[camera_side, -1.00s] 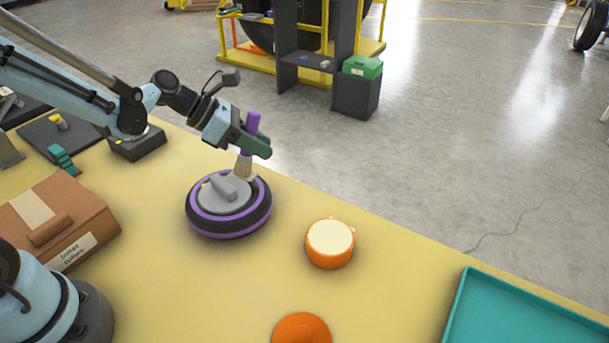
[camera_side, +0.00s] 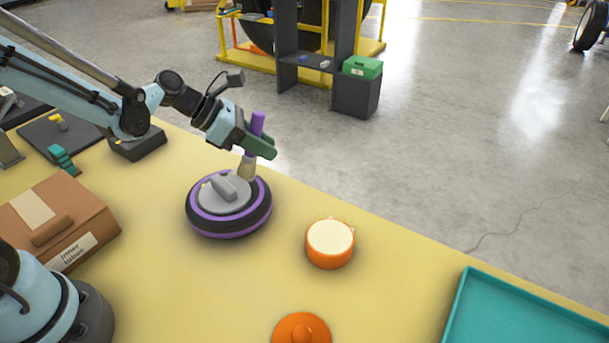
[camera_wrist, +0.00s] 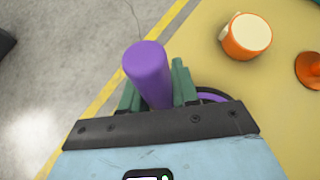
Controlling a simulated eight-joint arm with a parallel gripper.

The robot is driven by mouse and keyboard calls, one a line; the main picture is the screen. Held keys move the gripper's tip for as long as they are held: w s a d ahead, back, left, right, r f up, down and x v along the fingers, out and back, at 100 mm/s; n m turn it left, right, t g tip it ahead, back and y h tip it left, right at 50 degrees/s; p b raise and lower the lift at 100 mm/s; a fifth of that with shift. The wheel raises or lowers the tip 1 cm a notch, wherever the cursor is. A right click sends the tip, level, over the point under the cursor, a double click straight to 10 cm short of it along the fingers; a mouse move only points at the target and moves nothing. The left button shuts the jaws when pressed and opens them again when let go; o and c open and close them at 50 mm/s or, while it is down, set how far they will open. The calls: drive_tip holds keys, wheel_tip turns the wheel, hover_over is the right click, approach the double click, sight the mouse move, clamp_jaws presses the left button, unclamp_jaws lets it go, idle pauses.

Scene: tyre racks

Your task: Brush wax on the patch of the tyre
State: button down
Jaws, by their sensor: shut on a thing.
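My gripper (camera_side: 258,146) is shut on the purple handle of a brush (camera_side: 257,122), bristles pointing down. The bristles (camera_side: 246,167) are at the far edge of the tyre (camera_side: 228,225), a black ring with purple bands lying flat on the table; I cannot tell whether they touch it. A grey hub with a handle (camera_side: 224,193) sits in the tyre's middle. The patch cannot be made out. An open orange pot of pale wax (camera_side: 330,241) stands right of the tyre. In the wrist view, the purple handle (camera_wrist: 149,75) rises between the green fingers, and the wax pot (camera_wrist: 247,37) is at upper right.
An orange lid (camera_side: 301,328) lies at the near edge of the view. A teal tray (camera_side: 462,300) is at the right. A cardboard box (camera_side: 60,215) is at the left. The yellow table is clear between tyre and pot.

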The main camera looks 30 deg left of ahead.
sight(257, 113)
drive_tip(key=shift+s+a, duration=0.25)
drive_tip(key=shift+a, duration=0.75)
drive_tip(key=shift+w+d, duration=0.15)
drive_tip(key=shift+d, duration=0.45)
idle(0.4)
drive_tip(key=shift+w+r, duration=0.1)
drive_tip(key=shift+r, duration=3.4)
drive_tip(key=shift+f, duration=0.1)
